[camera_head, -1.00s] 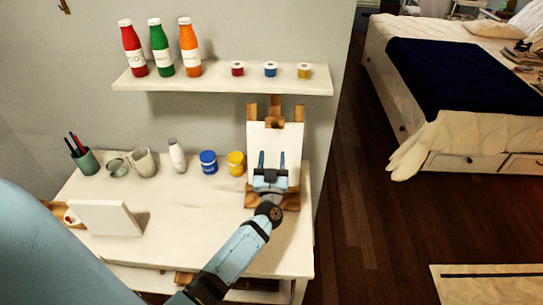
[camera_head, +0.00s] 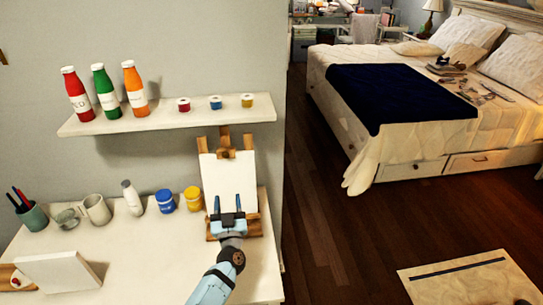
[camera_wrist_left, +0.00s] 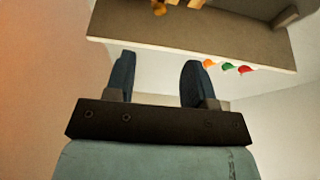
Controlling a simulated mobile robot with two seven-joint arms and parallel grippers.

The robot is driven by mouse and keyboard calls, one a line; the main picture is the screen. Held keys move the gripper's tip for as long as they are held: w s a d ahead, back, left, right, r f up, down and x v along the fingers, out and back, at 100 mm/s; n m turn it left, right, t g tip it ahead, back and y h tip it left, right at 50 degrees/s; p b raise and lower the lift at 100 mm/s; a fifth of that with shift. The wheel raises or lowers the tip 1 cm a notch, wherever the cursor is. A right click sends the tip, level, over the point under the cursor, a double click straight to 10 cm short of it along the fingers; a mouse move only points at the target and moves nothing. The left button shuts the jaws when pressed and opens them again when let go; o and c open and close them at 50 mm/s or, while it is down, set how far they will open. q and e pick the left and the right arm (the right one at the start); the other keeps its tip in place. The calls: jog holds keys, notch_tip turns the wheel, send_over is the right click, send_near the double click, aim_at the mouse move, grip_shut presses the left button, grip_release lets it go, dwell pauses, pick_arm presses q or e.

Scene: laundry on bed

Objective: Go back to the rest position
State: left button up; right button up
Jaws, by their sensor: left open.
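My left gripper (camera_head: 227,205) is open and empty. In the head view it shows in front of the lower part of a white canvas (camera_head: 228,178) on a wooden easel (camera_head: 224,143), which stands on the white table (camera_head: 130,250). In the left wrist view its two fingers (camera_wrist_left: 155,80) stand apart with nothing between them, below the underside of the shelf (camera_wrist_left: 190,35). My right gripper is not in view.
The wall shelf (camera_head: 170,120) holds bottles (camera_head: 104,92) and small jars. A bed (camera_head: 440,130) and open floor (camera_head: 330,235) are at right.

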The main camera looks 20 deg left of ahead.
pick_arm(q)
jog(key=s+d+f+m+g+h+p, duration=0.1)
jog(key=s+d+f+m+g+h, duration=0.1)
jog(key=s+d+h, duration=0.3)
jog(key=s+d+f+m+g+h+p, duration=0.2)
jog(key=s+d+f+m+g+h, duration=0.1)
jog(key=s, duration=0.9)
jog(key=s+d+f+m+g+h+p, duration=0.2)
jog(key=s+d+h, duration=0.4)
jog(key=s, duration=0.3)
notch_tip(320, 180, down, 3)
jog(key=shift+d+r+m+g+h, duration=0.15)
jog(key=shift+d+m+g+h, duration=0.15)
jog(key=shift+d+m+g, duration=0.65)
jog(key=shift+a+t, duration=0.2)
jog(key=shift+t, duration=0.15)
jog(key=shift+c, duration=0.7)
